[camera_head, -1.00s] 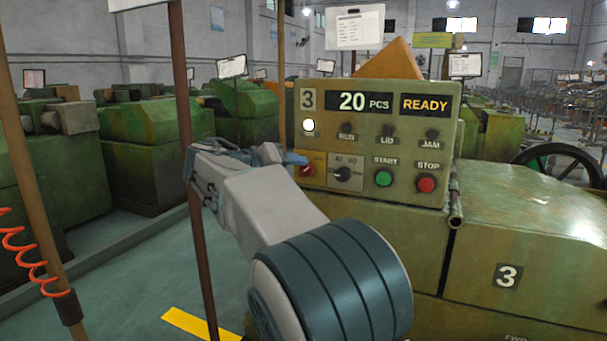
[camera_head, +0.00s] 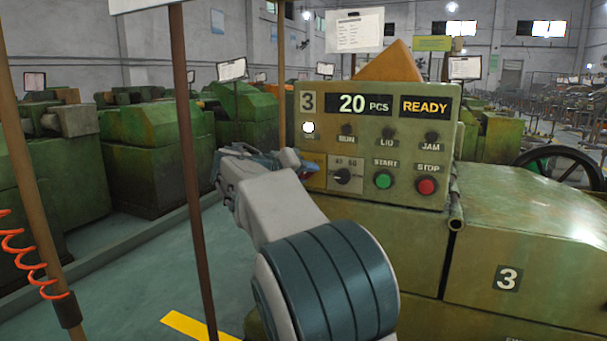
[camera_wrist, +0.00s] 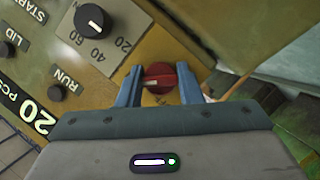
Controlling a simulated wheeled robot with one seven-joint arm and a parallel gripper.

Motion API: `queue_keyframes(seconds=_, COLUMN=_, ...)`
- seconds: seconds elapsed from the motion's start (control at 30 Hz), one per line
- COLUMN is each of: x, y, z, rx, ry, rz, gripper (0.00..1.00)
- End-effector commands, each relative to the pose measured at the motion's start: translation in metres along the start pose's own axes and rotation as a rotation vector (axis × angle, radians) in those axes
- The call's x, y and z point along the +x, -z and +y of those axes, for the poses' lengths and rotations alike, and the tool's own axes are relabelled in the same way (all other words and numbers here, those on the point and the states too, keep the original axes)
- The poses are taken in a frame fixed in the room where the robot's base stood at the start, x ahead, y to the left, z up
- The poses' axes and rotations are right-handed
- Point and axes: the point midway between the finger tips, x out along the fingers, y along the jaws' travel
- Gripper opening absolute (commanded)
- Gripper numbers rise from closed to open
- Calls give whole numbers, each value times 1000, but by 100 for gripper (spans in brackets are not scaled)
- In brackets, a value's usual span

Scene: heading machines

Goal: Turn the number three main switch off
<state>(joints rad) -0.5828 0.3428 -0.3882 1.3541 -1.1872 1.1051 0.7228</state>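The number three machine's main switch is a red rotary knob on a yellow plate. In the wrist view the red knob (camera_wrist: 160,78) lies between the two blue fingers of my gripper (camera_wrist: 159,86), with a finger on each side and only slight gaps visible. Contact cannot be made out. In the head view my gripper (camera_head: 294,160) is at the panel's lower left and covers most of the knob; part of the yellow plate (camera_head: 316,181) shows. The control panel (camera_head: 378,100) reads 3, 20 PCS and READY. A white lamp (camera_head: 308,127) is lit on its left.
A black selector dial (camera_head: 342,176) sits just right of the switch, then the green start button (camera_head: 384,180) and red stop button (camera_head: 427,186). A brown post (camera_head: 197,200) stands left of my arm. Open floor lies farther left.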

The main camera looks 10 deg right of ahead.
Motion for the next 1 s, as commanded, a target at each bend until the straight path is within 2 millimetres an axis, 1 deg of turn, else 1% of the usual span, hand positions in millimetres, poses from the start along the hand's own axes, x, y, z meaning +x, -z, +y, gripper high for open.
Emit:
queue_keyframes(seconds=0.17, x=0, y=0, z=0, rx=-19, ry=-7, rz=-1, gripper=10)
queue_keyframes(seconds=0.37, x=0, y=0, z=-1, rx=-93, ry=-38, rz=-1, gripper=10)
queue_keyframes(seconds=0.57, x=0, y=-1, z=-1, rx=-235, ry=-97, rz=-2, gripper=10)
queue_keyframes(seconds=1.0, x=0, y=-1, z=-2, rx=-622, ry=-256, rz=-2, gripper=10)
